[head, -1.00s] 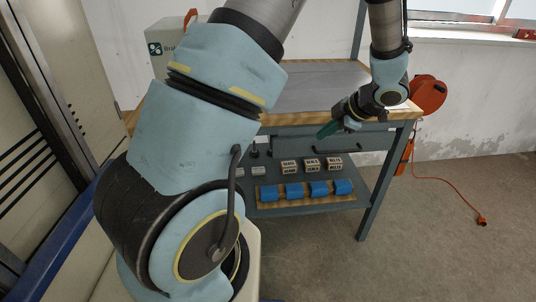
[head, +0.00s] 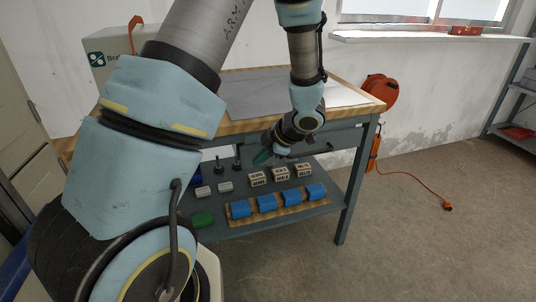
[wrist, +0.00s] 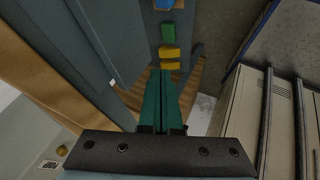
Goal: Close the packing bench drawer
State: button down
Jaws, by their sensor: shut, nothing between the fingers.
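The packing bench (head: 354,104) has a wooden top edge and grey-blue legs. Its drawer front (head: 340,136) is a grey-blue panel under the top, with a dark handle partly behind my wrist. How far the drawer stands out is hard to tell, as my arm covers its left part. My gripper (head: 262,157) is below the top edge, in front of the drawer's level, with its green fingers pointing down-left. In the wrist view the fingers (wrist: 162,98) lie together with nothing between them. A grey panel (wrist: 60,40) fills the left of that view; contact with it cannot be judged.
The lower shelf holds several blue pieces (head: 267,203), lettered boxes (head: 281,174) and a green block (head: 202,219). Green (wrist: 168,32) and yellow (wrist: 169,52) blocks show beyond my fingertips. An orange cable (head: 415,188) lies right of the bench, where floor is otherwise open.

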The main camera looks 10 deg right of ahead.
aim_at(254, 148)
jog(key=shift+w+a+r, duration=0.1)
jog(key=shift+w, duration=0.75)
jog(key=shift+w+a+r, duration=0.1)
jog(key=shift+w, duration=0.7)
jog(key=shift+w+a+r+p, duration=0.1)
jog(key=shift+w+r+p, duration=0.1)
jog(key=shift+w+p, duration=0.85)
jog(key=shift+w+f, duration=0.2)
